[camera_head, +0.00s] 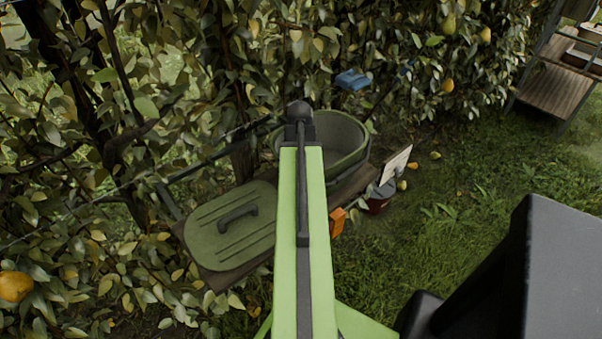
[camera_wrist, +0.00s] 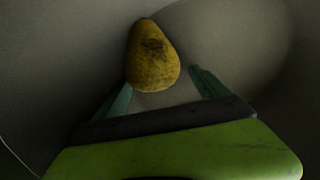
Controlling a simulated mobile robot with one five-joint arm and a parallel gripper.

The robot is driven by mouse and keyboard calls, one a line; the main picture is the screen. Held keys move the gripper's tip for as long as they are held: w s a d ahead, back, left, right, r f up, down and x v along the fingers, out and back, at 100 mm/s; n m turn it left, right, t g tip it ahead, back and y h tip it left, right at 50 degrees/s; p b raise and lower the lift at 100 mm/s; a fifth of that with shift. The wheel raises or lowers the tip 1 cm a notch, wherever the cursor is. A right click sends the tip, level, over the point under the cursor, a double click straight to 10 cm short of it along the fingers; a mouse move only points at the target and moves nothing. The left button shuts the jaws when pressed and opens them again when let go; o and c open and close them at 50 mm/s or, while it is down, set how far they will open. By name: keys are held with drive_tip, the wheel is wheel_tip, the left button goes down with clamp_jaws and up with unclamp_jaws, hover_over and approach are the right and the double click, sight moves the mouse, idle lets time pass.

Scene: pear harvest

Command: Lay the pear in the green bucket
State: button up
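The green bucket (camera_head: 345,138) stands on a wooden bench behind my arm in the head view, its opening partly covered by the arm. Pale curved walls, which look like the bucket's inside, fill the wrist view. A yellow pear with a dark blotch (camera_wrist: 152,57) lies against this surface, just beyond my fingertips. My gripper (camera_wrist: 161,80) is open, its two green fingers spread apart. A gap shows between the pear and the right finger; whether the left finger touches it I cannot tell. My gripper is hidden in the head view.
The green lid (camera_head: 232,222) with a dark handle lies on the bench, left of the bucket. An orange object (camera_head: 338,221), a pale board (camera_head: 395,165) and a dark pot (camera_head: 380,199) are to the right. Leafy branches crowd behind. Grass (camera_head: 455,215) is open at right.

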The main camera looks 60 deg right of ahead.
wheel_tip(320, 180, up, 18)
drive_tip(key=p, duration=1.7)
drive_tip(key=shift+f, duration=0.25)
drive_tip(key=shift+f, duration=0.1)
